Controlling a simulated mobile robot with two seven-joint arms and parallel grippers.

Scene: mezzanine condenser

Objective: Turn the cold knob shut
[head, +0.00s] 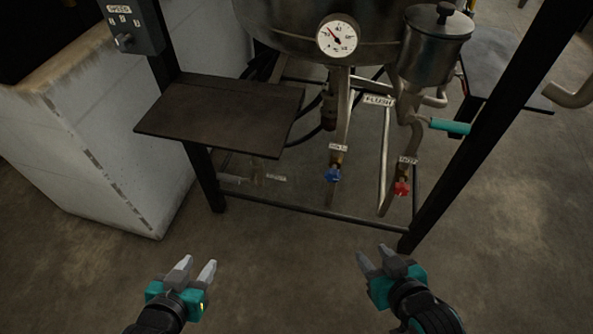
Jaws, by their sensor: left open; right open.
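A blue knob (333,175) sits low on a pipe under the tank, with a small label above it that is too small to read. A red knob (402,188) sits on another pipe to its right, also under a small label. Neither label shows clearly which knob is the cold one. My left gripper (197,268) is open and empty above the floor, in front of and left of the blue knob. My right gripper (376,254) is open and empty, nearer than both knobs and touching neither.
A dark shelf (215,112) juts out left of the pipes. A black frame post (480,125) slants down at the right, joined to a low crossbar (310,211) by the knobs. A gauge (338,36) and teal-handled lever (449,126) are higher up. The floor in front is clear.

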